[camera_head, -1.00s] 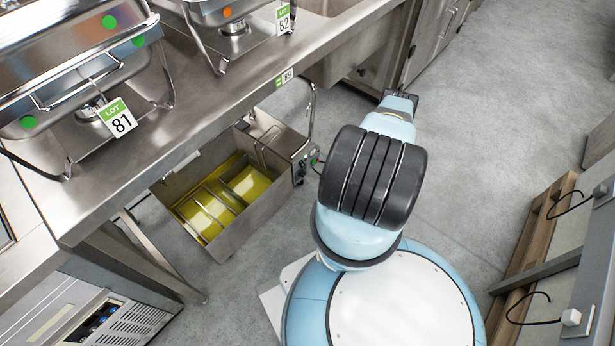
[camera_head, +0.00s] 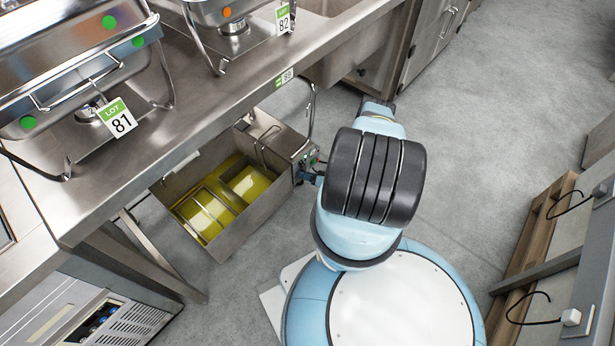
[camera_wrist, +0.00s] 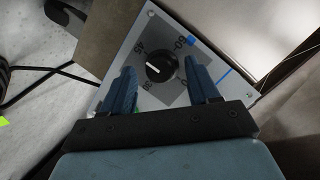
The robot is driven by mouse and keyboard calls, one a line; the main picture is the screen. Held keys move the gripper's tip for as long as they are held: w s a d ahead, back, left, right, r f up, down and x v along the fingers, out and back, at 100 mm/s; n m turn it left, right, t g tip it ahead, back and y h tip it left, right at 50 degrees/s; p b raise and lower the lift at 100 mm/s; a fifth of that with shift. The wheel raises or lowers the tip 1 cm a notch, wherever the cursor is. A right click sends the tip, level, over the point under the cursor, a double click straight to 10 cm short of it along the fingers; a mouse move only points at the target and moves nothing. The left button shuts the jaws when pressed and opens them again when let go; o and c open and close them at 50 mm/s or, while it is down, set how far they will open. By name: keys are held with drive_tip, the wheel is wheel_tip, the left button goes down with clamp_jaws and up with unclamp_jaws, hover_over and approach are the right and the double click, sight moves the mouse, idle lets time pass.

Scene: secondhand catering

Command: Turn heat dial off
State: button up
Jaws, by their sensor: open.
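The heat dial (camera_wrist: 159,67) is a round black knob with a white pointer line, on a grey and silver control panel (camera_wrist: 146,40) printed with numbers. In the head view the panel is on the end of a steel fryer (camera_head: 222,248) with yellow oil, under the counter.
A steel counter (camera_head: 185,110) overhangs the fryer and holds chafing dishes with lot tags. Dark cables (camera_wrist: 50,78) run left of the panel in the wrist view. Floor to the right is clear, up to a wooden pallet (camera_head: 540,235).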

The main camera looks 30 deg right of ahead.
drive_tip(key=shift+c, duration=0.2)
drive_tip(key=c, duration=1)
drive_tip(key=shift+n, duration=0.3)
drive_tip(key=shift+s+a+n+t+h, duration=0.1)
drive_tip(key=shift+n+t+h, duration=0.15)
drive_tip(key=shift+n+h, duration=0.75)
drive_tip(key=shift+s+a+n+t+h, duration=0.1)
drive_tip(key=shift+n+t+h, duration=0.3)
drive_tip(key=shift+n, duration=1.1)
drive_tip(key=o, duration=1)
drive_tip(key=shift+a, duration=0.1)
